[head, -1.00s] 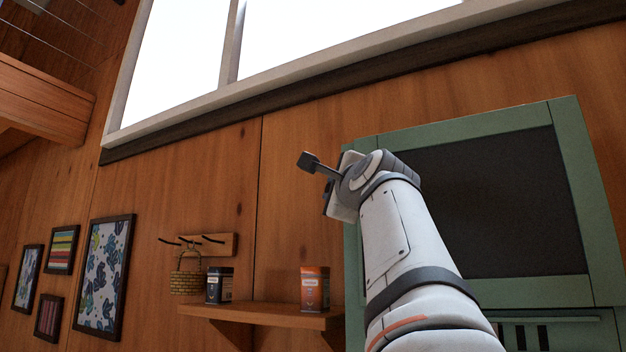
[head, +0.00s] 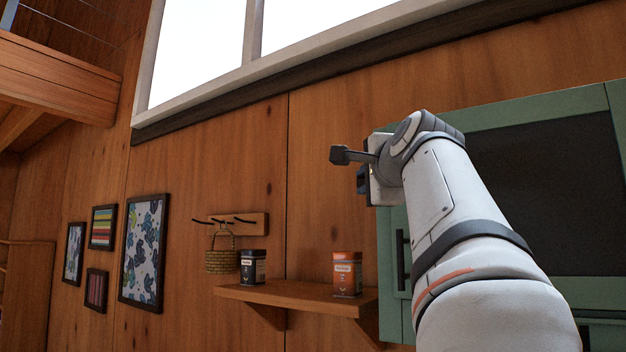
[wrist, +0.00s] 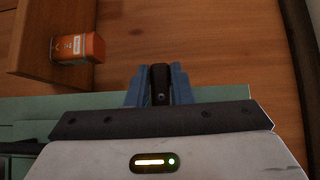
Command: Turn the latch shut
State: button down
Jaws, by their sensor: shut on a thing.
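The latch (wrist: 160,92) is a small dark piece at the green cabinet's (head: 390,235) edge. In the wrist view it stands between my two blue fingers, with its rounded end showing. My gripper (wrist: 160,72) is shut on it. In the head view my gripper (head: 362,181) is at the cabinet's upper left side. Only a bit of blue finger shows there, and the latch is hidden behind my wrist. How far the latch is turned cannot be told.
A wooden shelf (head: 290,297) with an orange tin (head: 347,272) and a dark tin (head: 253,266) is left of the cabinet. A basket (head: 221,252) hangs from a hook rack (head: 252,222). A black handle (head: 401,258) is on the cabinet. A window (head: 200,50) is above.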

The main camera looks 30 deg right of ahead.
jog(key=c, duration=1.3)
grip_release()
jog(key=shift+s, duration=0.1)
jog(key=b+v, duration=0.2)
jog(key=v, duration=0.5)
jog(key=shift+s, duration=0.35)
